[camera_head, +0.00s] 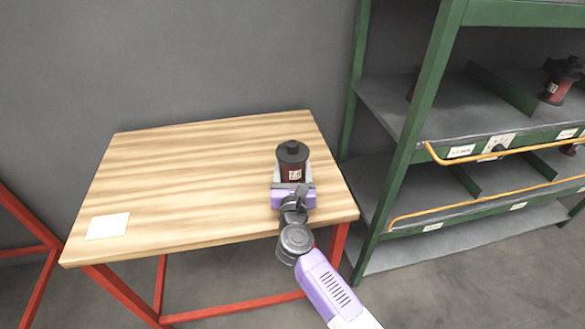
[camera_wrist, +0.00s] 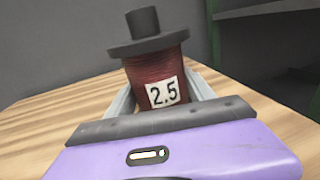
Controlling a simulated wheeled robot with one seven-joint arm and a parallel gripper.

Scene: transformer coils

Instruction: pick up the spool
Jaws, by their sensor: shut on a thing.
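The spool (camera_head: 292,165) is upright at the right part of the wooden table, with a black flanged top, a dark red winding and a white label. In the wrist view the spool (camera_wrist: 157,68) shows the label "2.5" facing me. My gripper (camera_head: 292,172) reaches in from the front, its two grey fingers on either side of the spool's winding. In the wrist view my gripper (camera_wrist: 156,92) is shut on the spool. The spool's lower part is hidden behind my gripper, so I cannot tell whether it touches the table.
The wooden table (camera_head: 190,170) with red legs is otherwise clear except for a white card (camera_head: 108,226) at its front left. A green shelf rack (camera_head: 415,120) with grey shelves and yellow rails stands close to the right. Another spool (camera_head: 560,82) sits on its upper shelf.

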